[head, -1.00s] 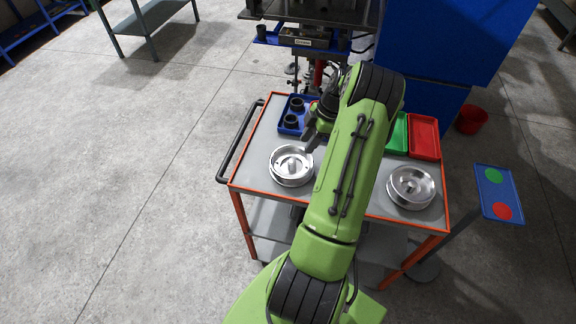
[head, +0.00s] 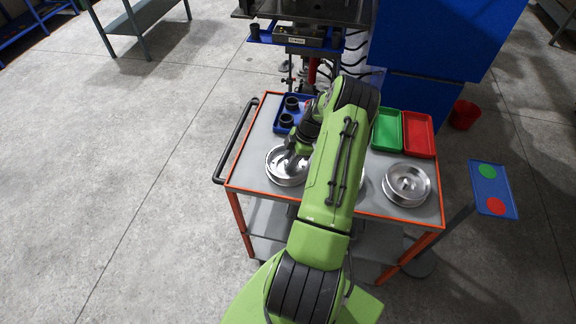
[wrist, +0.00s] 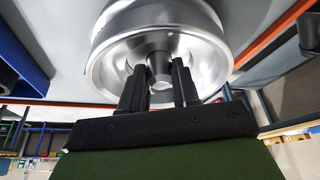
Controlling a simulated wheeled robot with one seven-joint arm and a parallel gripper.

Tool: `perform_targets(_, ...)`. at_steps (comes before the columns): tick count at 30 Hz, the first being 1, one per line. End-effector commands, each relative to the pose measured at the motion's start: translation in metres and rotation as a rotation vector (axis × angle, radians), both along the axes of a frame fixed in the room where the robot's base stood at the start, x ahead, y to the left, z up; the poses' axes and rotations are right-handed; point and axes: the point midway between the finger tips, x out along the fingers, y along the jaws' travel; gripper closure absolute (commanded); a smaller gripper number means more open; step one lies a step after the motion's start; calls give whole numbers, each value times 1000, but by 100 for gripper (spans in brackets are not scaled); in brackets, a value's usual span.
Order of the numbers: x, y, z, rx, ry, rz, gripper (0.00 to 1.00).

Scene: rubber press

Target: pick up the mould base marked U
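A silver round mould base (head: 274,172) with a dished top and a central knob sits at the left front of the trolley top. It fills the upper middle of the wrist view (wrist: 105,58). A similar round silver piece (head: 407,185) sits at the right front of the trolley. No U mark is readable on either. My gripper (head: 291,160) is over the left piece. In the wrist view my gripper (wrist: 159,76) is open, with one finger on each side of the central knob. Whether the fingers touch the knob is unclear.
The grey trolley top (head: 249,160) has an orange rim. Behind are a blue tray (head: 280,121) with black cups, a green tray (head: 386,131) and a red tray (head: 418,135). The press (head: 300,40) stands beyond. A blue panel (head: 492,187) with green and red discs is at right.

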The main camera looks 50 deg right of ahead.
Motion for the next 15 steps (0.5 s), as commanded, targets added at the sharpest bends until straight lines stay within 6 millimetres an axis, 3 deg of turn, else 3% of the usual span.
perform_targets(3, 0, 0, 0, 0, 0, 0, 100)
perform_targets(15, 0, 0, 0, 1, 0, 0, 100)
